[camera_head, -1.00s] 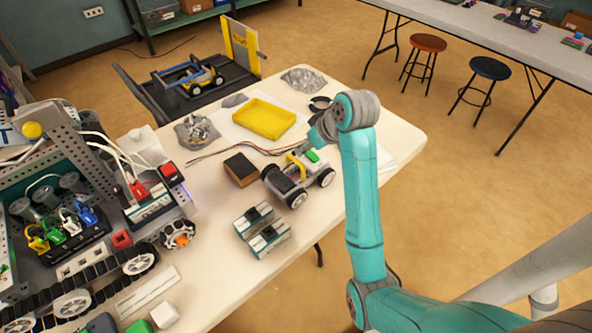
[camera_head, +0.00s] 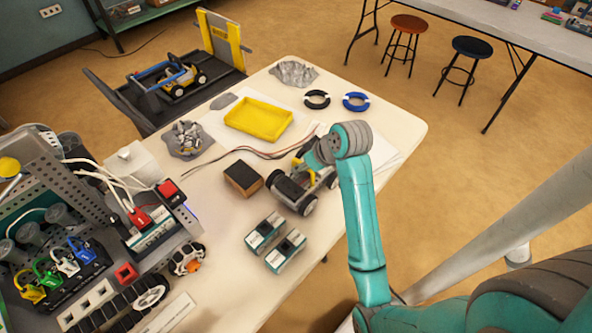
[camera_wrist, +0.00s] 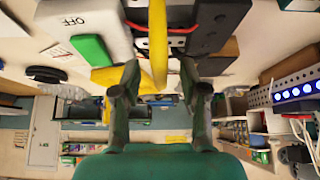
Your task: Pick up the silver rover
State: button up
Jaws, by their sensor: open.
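The silver rover (camera_head: 290,190) stands on the table, with dark wheels, a black block and a yellow handle. My arm's end covers its far part in the head view. In the wrist view its yellow handle (camera_wrist: 158,45) stands between a white box marked OFF with a green switch (camera_wrist: 91,50) and a black block (camera_wrist: 216,24). My gripper (camera_wrist: 159,78) is open, with one finger on each side of the handle. I cannot tell whether either finger touches it. My gripper's fingers are hard to make out in the head view.
A brown-black block (camera_head: 243,178) and two teal-white modules (camera_head: 265,232) lie close to the rover. A yellow tray (camera_head: 258,118), a black ring (camera_head: 317,99) and a blue ring (camera_head: 356,101) lie beyond. A large tracked machine (camera_head: 85,270) fills the left side.

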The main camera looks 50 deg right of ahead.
jog(key=shift+w+f, duration=0.15)
jog(key=shift+f, duration=0.15)
grip_shut()
jog(key=shift+r, duration=0.15)
